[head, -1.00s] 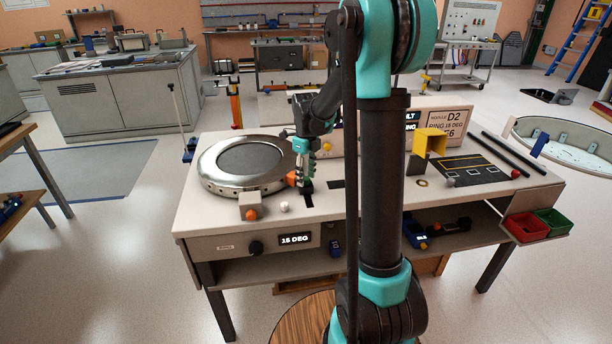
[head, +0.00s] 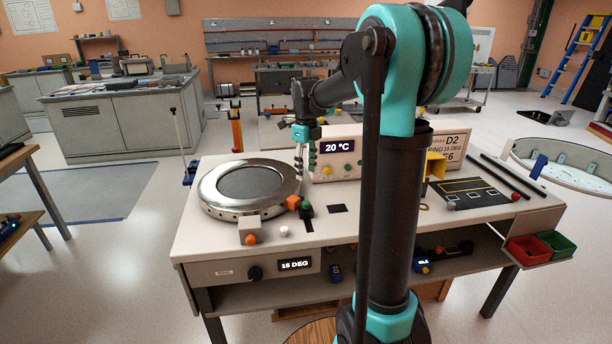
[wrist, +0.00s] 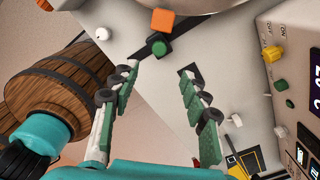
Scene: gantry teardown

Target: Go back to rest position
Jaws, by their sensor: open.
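My gripper (head: 305,158) hangs fingers-down above the workbench (head: 378,229), just right of the round metal ring fixture (head: 207,198). In the wrist view my gripper (wrist: 155,100) has its two green-padded fingers spread apart with nothing between them. An orange block (head: 293,203) and a dark piece with a green knob (head: 306,211) sit on the bench below the fingers. They also show in the wrist view, the orange block (wrist: 162,20) beyond the green knob (wrist: 159,47). My gripper is apart from both.
A control panel (head: 338,160) reading 20 °C stands behind the gripper. A grey block with an orange knob (head: 250,230) and a white knob (head: 284,231) are at the front. A yellow bracket (head: 435,165) and a black marked mat (head: 475,193) lie to the right.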

